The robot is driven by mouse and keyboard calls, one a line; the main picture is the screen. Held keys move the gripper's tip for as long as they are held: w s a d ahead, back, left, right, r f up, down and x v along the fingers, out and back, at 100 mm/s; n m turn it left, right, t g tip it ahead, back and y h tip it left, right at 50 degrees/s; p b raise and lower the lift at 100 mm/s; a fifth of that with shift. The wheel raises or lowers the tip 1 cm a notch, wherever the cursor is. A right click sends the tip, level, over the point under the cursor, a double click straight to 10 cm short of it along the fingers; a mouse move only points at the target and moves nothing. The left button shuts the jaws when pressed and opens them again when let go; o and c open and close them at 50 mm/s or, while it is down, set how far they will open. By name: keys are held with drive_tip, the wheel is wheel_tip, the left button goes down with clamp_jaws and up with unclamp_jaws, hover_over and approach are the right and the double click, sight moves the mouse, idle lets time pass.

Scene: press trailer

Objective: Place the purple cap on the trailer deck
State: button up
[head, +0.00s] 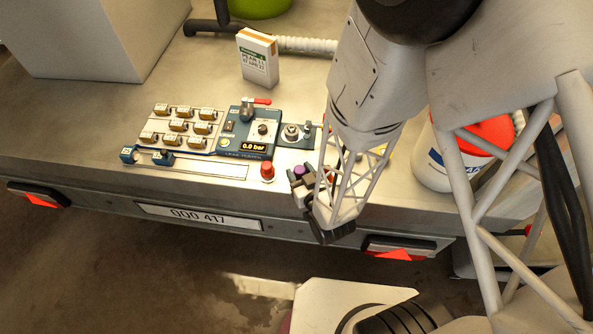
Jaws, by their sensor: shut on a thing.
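The purple cap (300,171) shows as a small purple patch at my gripper (302,186), near the front edge of the trailer deck (100,150). My gripper is shut on the cap, and its fingers and the arm's lattice link hide much of it. I cannot tell whether the cap touches the deck or is held just above it.
A blue leak-test panel (246,138) with a red-handled valve and a 0.0 bar display lies left of my gripper, beside a tray of several brass fittings (180,128). A red-topped button (267,171) is close by. A white box (257,58) and a red-lidded tub (440,160) stand on the deck.

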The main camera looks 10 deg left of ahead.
sight(296, 172)
drive_tip(key=shift+x, duration=1.1)
drive_tip(key=shift+w+f, duration=0.2)
drive_tip(key=shift+f, duration=1.3)
drive_tip(key=o, duration=1.2)
drive_tip(key=shift+c, duration=0.2)
drive_tip(key=shift+f, duration=0.2)
drive_tip(key=v, duration=0.7)
drive_tip(key=shift+s, duration=0.4)
drive_tip(key=shift+d, duration=0.15)
drive_tip(key=shift+o, duration=0.9)
drive_tip(key=shift+r, duration=0.1)
